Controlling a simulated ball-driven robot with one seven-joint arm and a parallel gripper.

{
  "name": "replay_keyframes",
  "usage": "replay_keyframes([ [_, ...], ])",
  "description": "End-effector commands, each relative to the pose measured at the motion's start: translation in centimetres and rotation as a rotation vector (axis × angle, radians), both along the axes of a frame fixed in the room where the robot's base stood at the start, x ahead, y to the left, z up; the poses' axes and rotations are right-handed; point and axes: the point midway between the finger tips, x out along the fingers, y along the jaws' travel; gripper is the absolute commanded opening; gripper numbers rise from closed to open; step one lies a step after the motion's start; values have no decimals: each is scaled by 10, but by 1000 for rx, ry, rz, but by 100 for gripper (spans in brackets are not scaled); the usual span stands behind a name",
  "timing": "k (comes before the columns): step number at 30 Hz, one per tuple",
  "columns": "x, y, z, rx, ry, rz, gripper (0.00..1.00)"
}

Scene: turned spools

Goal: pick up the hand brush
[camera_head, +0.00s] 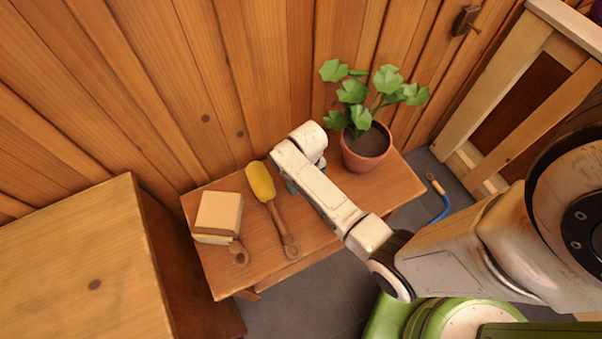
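A small wooden table (330,230) stands against the plank wall. On its left end lies a brush with a thick cream bristle block (219,211), a wooden back and a short wooden handle pointing to the front; it looks like the hand brush. To its right lies a long wooden-handled tool with a yellow head (261,182), apart from it. My gripper (291,187) is over the table, right of the yellow head; only a small teal part shows beneath my wrist. My arm hides its fingers, so its opening does not show.
A potted plant (367,150) stands on the table's right end, close to my wrist. A taller wooden cabinet (85,265) stands to the left. A wooden-handled thing with a blue end (437,190) is by the wooden frame (515,90) at right.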

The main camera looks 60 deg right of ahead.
Motion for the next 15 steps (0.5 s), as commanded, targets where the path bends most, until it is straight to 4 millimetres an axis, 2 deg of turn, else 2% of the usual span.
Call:
replay_keyframes([
  [4,0,0,0,0,0,0,94],
  [15,0,0,1,0,0,0,58],
])
